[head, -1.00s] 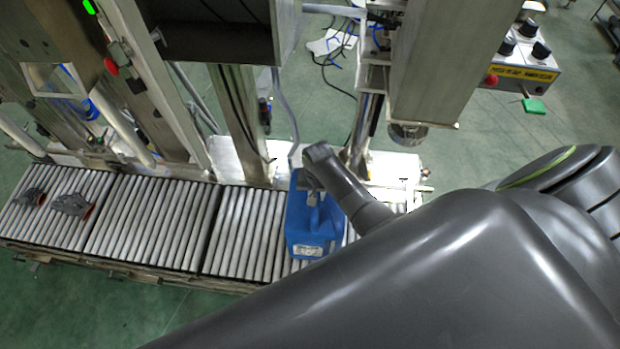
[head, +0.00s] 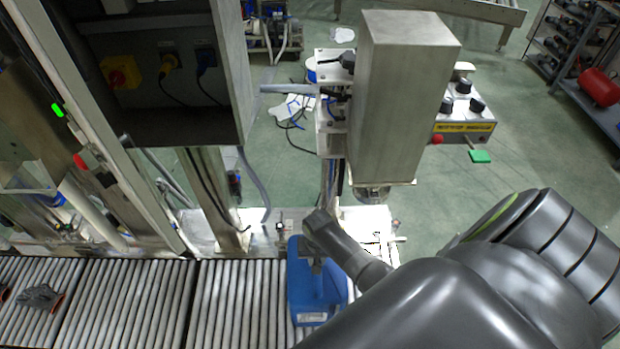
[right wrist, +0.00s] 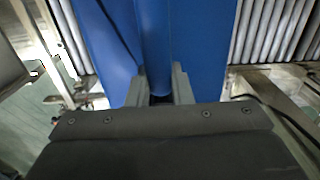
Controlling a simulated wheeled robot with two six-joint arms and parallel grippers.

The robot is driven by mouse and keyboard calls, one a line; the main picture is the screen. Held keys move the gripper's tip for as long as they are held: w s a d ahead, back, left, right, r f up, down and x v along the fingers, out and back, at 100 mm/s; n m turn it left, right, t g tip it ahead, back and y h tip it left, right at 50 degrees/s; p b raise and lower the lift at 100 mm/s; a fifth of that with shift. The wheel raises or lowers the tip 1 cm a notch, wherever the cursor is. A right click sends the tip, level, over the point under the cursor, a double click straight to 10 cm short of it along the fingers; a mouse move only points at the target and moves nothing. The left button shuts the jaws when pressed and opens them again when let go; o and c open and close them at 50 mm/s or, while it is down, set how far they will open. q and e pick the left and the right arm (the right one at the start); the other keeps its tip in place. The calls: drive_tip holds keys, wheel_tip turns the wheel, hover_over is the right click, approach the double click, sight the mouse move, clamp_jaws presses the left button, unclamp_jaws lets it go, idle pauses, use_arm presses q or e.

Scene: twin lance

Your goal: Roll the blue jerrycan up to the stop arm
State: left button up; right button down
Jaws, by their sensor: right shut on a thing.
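The blue jerrycan (head: 302,285) stands upright on the roller conveyor (head: 235,300), right of the centre in the head view. It also fills the upper middle of the right wrist view (right wrist: 205,50). My right gripper (head: 315,268) reaches it from above and is shut on its handle. In the right wrist view the two fingers (right wrist: 160,92) sit on either side of the blue handle. My own arm hides the rollers right of the can. I cannot pick out the stop arm for certain. My left gripper is not in view.
A steel filling column (head: 400,100) with a nozzle (head: 371,195) stands behind and right of the can. A control box (head: 462,115) is beside it. Dark gloves (head: 40,297) lie on the rollers at far left. The rollers between gloves and can are clear.

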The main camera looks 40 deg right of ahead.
drive_tip(key=shift+s+d+f+p, duration=0.15)
drive_tip(key=shift+s+d+p, duration=0.15)
drive_tip(key=shift+s+d, duration=0.65)
drive_tip(key=shift+d, duration=0.1)
drive_tip(key=shift+s+d+p, duration=0.4)
drive_tip(key=shift+s+d, duration=0.35)
drive_tip(key=shift+d, duration=0.3)
drive_tip(key=shift+s+d+p, duration=0.35)
drive_tip(key=shift+s+d, duration=0.4)
drive_tip(key=shift+d, duration=0.3)
drive_tip(key=shift+s+d+f+p, duration=0.1)
drive_tip(key=shift+s+d+p, duration=0.05)
drive_tip(key=shift+s+d, duration=0.45)
drive_tip(key=shift+s+d+r+p, duration=0.1)
drive_tip(key=shift+s+d, duration=0.35)
drive_tip(key=shift+d, duration=0.4)
drive_tip(key=shift+s+d+f+p, duration=0.1)
drive_tip(key=shift+s+d+p, duration=0.05)
drive_tip(key=shift+s+d, duration=0.75)
drive_tip(key=shift+d, duration=0.2)
drive_tip(key=shift+s+d, duration=0.25)
drive_tip(key=shift+d, duration=0.2)
drive_tip(key=c, duration=1.6)
unclamp_jaws()
drive_tip(key=shift+c, duration=0.2)
drive_tip(key=o, duration=0.7)
drive_tip(key=shift+w+d, duration=0.2)
drive_tip(key=shift+w, duration=0.05)
drive_tip(key=shift+o, duration=0.7)
